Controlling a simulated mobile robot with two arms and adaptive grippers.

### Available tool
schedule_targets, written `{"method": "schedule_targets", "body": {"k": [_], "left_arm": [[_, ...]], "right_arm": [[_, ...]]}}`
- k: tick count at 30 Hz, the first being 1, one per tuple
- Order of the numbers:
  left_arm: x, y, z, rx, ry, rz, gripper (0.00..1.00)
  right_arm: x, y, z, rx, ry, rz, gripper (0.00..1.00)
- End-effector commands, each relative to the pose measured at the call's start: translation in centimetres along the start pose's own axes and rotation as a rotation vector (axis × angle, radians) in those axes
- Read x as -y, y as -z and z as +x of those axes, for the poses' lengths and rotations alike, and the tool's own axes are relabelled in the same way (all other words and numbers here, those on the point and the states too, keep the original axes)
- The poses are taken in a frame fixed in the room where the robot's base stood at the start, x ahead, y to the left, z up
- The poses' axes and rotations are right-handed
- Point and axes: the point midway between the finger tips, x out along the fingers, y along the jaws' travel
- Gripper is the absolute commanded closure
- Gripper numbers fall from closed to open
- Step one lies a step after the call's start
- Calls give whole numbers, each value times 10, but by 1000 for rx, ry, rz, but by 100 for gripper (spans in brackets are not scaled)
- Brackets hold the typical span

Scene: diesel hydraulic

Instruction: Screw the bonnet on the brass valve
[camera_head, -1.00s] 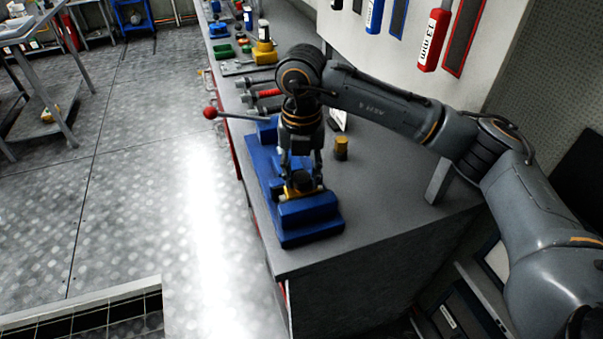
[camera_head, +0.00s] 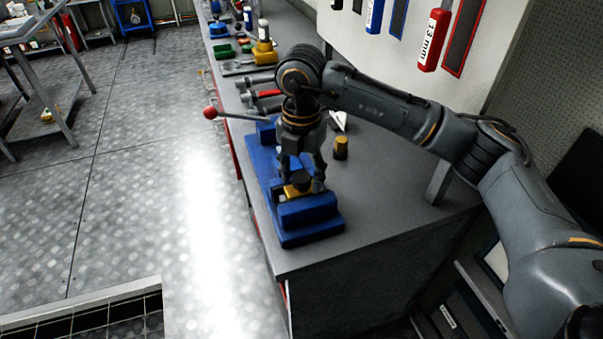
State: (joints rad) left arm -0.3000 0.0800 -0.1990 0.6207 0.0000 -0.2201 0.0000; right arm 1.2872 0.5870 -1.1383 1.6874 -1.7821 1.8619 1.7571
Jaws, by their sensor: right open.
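A blue vise (camera_head: 308,211) sits near the front end of the grey workbench, with a red-knobbed lever at its left. The brass valve (camera_head: 293,192) is between the vise's blue jaws, partly hidden by my gripper. A dark round part, which may be the bonnet (camera_head: 301,179), is on top of the brass. My right gripper (camera_head: 303,181) points down over the valve, its fingers open on either side of the dark part. I cannot tell if the fingers touch it. My left gripper is not in view.
A small brass-coloured cylinder (camera_head: 341,148) stands on the bench (camera_head: 390,215) right of the vise. A tool board (camera_head: 410,40) rises along the right. The bench's front right corner is clear.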

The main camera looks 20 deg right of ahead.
Motion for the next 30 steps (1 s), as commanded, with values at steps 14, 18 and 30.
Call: {"method": "schedule_targets", "body": {"k": [14,18,30], "left_arm": [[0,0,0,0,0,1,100],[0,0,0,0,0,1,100],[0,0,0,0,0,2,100]], "right_arm": [[0,0,0,1,1,-545,48],[0,0,0,1,1,-757,48],[0,0,0,0,1,-1360,48]]}}
